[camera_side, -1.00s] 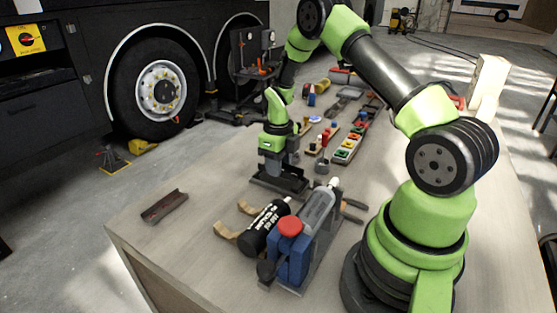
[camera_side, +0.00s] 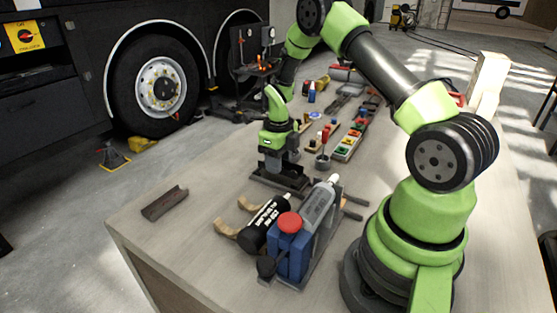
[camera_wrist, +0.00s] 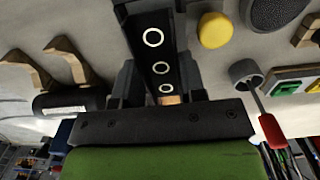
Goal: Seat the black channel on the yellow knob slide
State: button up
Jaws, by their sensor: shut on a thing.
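My gripper (camera_side: 280,165) is shut on the black channel (camera_side: 283,180), low over the middle of the bench. In the wrist view, the channel (camera_wrist: 152,40) runs up the picture from between my fingers (camera_wrist: 160,92), showing several white-ringed round holes. A yellow round knob (camera_wrist: 215,30) shows just to the right of the channel in the wrist view. The slide that bears this knob cannot be made out, and the knob is hidden in the side view. I cannot tell whether the channel touches anything below it.
A dark grey-brown channel piece (camera_side: 165,203) lies alone at left. A black bottle (camera_side: 264,224) on wooden cradles and a blue block with a red cap (camera_side: 290,240) stand in front. A grey cup (camera_side: 322,161) and a colored-button strip (camera_side: 349,142) lie to the right. The left bench is mostly clear.

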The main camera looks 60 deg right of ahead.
jog(key=shift+f, duration=0.9)
dwell(1.5)
jog(key=o, duration=1)
jog(key=shift+c, duration=0.6)
jog(key=shift+d+r, duration=0.1)
jog(key=shift+r, duration=0.05)
jog(key=shift+o, duration=1.3)
jog(key=shift+r, duration=0.6)
jog(key=shift+w+r, duration=0.1)
jog(key=shift+r, duration=2.2)
